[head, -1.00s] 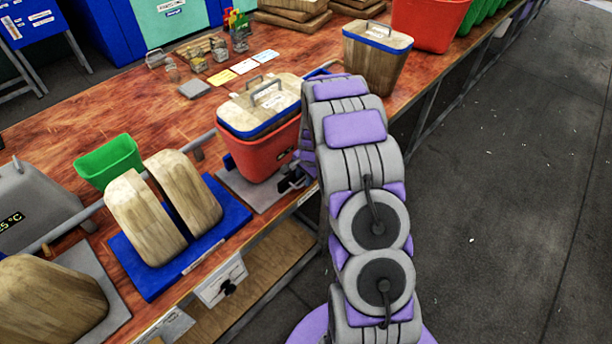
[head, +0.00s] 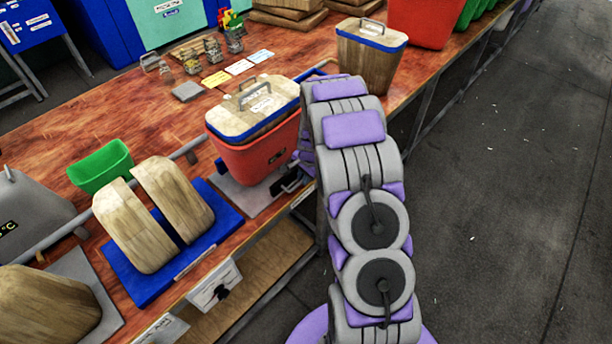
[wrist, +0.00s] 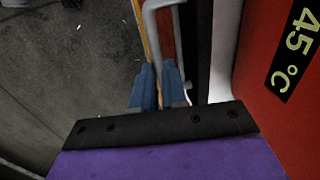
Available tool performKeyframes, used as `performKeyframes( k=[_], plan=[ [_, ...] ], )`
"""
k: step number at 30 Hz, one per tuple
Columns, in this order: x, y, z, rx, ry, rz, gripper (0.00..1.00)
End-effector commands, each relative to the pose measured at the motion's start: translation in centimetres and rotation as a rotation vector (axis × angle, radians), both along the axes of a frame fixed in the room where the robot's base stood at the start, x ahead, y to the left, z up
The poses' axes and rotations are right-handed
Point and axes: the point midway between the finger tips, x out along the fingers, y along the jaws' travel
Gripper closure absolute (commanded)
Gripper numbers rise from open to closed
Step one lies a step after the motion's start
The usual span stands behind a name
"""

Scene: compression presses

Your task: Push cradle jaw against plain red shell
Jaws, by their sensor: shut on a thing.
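A red shell (head: 255,158) with a wooden, blue-rimmed lid (head: 258,106) stands on a grey plate at the bench's front edge. In the wrist view a red wall (wrist: 268,100) with a black "45 °C" label fills the right side. My gripper (wrist: 158,68) shows there as two blue fingers close together on a bent grey bar (wrist: 150,22), left of the red wall and apart from it. In the head view my arm hides the gripper, beside the shell's right side. I cannot tell for certain which part is the cradle jaw.
Two wooden blocks (head: 136,228) stand on a blue base (head: 148,278) left of the shell, with a green bin (head: 101,166) behind. A wooden bin (head: 368,62) with a blue rim stands farther along the bench. The dark floor (head: 520,180) at right is clear.

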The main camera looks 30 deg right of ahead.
Motion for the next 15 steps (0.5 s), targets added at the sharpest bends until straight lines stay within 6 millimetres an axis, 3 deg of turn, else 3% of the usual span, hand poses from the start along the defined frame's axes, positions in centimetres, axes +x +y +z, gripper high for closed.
performKeyframes(
  k=[9, 15],
  plan=[
    [2.5, 1.9, 0.0, 0.007, 0.013, 0.006, 1.00],
    [2.7, 2.0, -0.2, 0.008, 0.012, 0.004, 1.00]
  ],
)
